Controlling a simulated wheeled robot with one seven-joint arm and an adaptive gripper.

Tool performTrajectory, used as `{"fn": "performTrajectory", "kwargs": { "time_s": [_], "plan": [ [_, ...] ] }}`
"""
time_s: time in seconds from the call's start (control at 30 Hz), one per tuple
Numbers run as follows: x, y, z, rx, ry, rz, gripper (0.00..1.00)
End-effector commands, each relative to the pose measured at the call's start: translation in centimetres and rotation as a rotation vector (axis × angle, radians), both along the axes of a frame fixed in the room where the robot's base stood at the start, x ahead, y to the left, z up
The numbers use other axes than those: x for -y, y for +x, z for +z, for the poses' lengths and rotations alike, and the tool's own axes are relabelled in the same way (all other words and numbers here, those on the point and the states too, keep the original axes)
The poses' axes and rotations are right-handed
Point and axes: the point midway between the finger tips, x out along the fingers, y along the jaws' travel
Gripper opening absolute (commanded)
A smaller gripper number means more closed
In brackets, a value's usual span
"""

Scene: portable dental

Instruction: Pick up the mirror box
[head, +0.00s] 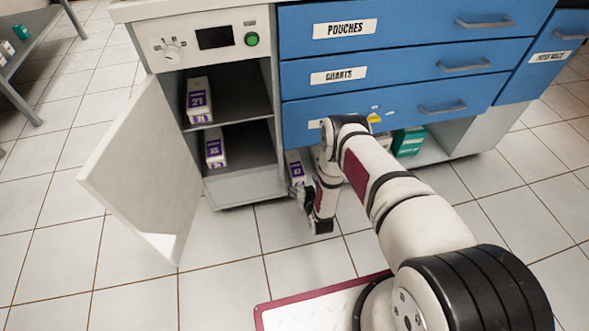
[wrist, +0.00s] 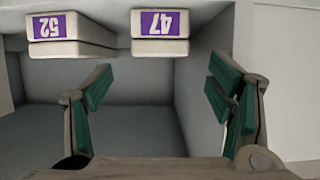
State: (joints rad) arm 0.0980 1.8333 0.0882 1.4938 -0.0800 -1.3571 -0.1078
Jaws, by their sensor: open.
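No box carries a readable "mirror" name, so I cannot tell which is the mirror box. A white box with purple label 47 (head: 294,165) stands in the low open bay right of the cabinet; it also shows in the wrist view (wrist: 160,47), its label upside down. To its left there is a similar box labelled 52 (wrist: 68,49). My gripper (head: 303,195) is low at the front of this bay. In the wrist view my gripper (wrist: 160,100) is open and empty, its green-padded fingers apart; box 47 lies ahead, between the finger lines, not touched.
The cabinet's grey door (head: 140,170) stands open at left. Its shelves hold white boxes labelled 21 (head: 198,100) and 35 (head: 215,148). Blue drawers (head: 400,65) overhang the bay. A green box (head: 409,141) stands right of my arm. A bay wall (wrist: 204,80) rises right of box 47.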

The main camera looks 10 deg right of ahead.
Motion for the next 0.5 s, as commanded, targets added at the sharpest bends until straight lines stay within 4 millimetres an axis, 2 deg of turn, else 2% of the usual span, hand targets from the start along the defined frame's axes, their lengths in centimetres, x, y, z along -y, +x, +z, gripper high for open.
{"fn": "performTrajectory", "kwargs": {
  "time_s": [0.13, 0.37, 0.5],
  "plan": [
    [0.0, 2.3, -1.2, 0.001, 0.000, 0.000, 0.75],
    [0.0, 3.7, -1.6, -0.001, 0.000, 0.000, 0.75],
    [0.0, 5.2, -2.4, 0.001, -0.001, 0.000, 0.75]
  ]
}}
